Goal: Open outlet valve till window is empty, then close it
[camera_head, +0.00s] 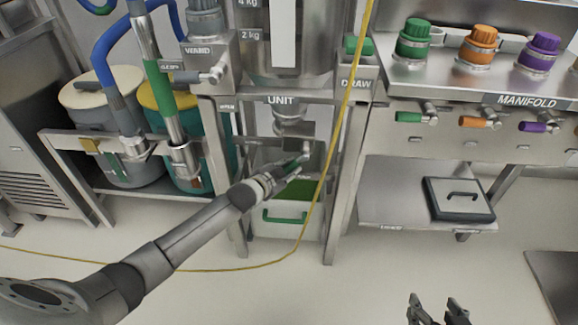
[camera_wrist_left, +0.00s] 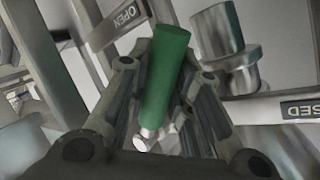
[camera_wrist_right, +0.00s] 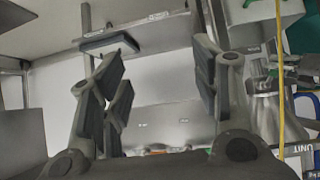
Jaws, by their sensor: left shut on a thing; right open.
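The outlet valve's green handle (camera_wrist_left: 166,75) is between the fingers of my left gripper (camera_wrist_left: 168,105), which is shut on it. In the head view my left gripper (camera_head: 288,172) is under the UNIT vessel (camera_head: 290,85), at the outlet (camera_head: 293,128). In the left wrist view an OPEN label (camera_wrist_left: 127,15) lies up and left of the handle, and a partly cut-off label ending in SED (camera_wrist_left: 303,110) lies to the right. The window (camera_head: 284,30) on the vessel looks plain white beside its kg marks. My right gripper (camera_head: 438,312) is open and empty.
A white bin (camera_head: 268,228) with a green handle and green contents stands below the outlet. A yellow cable (camera_head: 340,120) hangs in front of the frame. The MANIFOLD bench (camera_head: 470,90) is right, with a lidded tray (camera_head: 458,199) on its shelf. Hoses and drums stand left.

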